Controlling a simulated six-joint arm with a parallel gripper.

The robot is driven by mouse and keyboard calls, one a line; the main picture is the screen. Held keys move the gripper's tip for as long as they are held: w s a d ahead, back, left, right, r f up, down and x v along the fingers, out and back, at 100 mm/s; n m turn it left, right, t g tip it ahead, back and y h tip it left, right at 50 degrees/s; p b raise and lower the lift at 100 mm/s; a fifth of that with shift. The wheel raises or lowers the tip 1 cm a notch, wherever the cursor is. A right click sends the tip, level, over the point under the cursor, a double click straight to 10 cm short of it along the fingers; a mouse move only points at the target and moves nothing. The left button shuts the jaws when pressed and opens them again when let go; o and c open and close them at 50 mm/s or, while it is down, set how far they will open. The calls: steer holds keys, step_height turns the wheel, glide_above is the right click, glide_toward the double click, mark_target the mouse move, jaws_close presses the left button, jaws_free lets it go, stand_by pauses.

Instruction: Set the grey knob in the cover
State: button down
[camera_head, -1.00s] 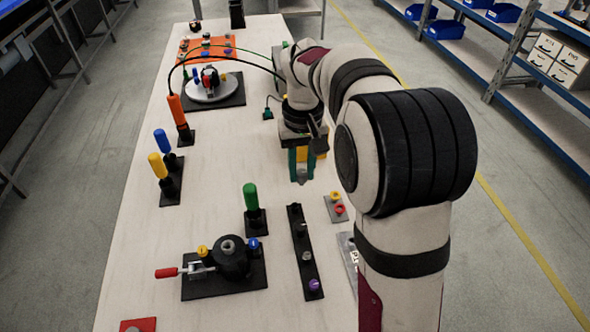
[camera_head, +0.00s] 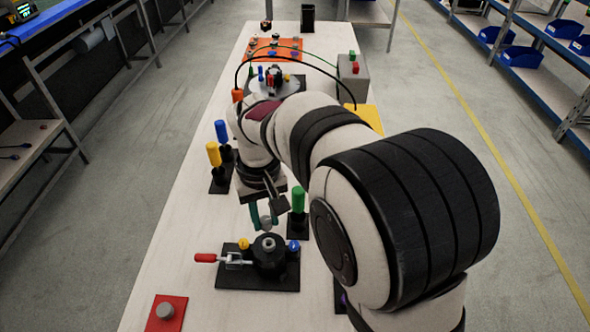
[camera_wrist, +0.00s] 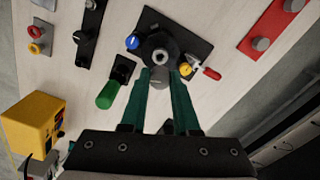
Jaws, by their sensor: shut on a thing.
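The cover appears to be the round black body (camera_head: 268,262) with a grey ring around a dark hole on top, on a black plate at the table's front; the wrist view shows it too (camera_wrist: 162,47). My gripper (camera_head: 264,222) is above and just behind it. In the wrist view my green fingers (camera_wrist: 158,76) are shut on a small grey piece (camera_wrist: 157,80), seemingly the grey knob, mostly hidden between the fingertips. The fingertips show just beside the ring in that view; I cannot tell the height gap.
A red-handled clamp (camera_head: 206,258), a yellow knob (camera_head: 243,243) and a blue knob (camera_head: 293,246) flank the cover. A green handle (camera_head: 298,199) stands close at right. A red plate (camera_head: 180,322) carries another grey knob (camera_head: 165,310). Yellow and blue handles stand further back.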

steer(key=shift+f, duration=2.85)
steer(key=shift+f, duration=0.1)
steer(key=c, duration=1)
jaws_free()
steer(key=o, duration=0.6)
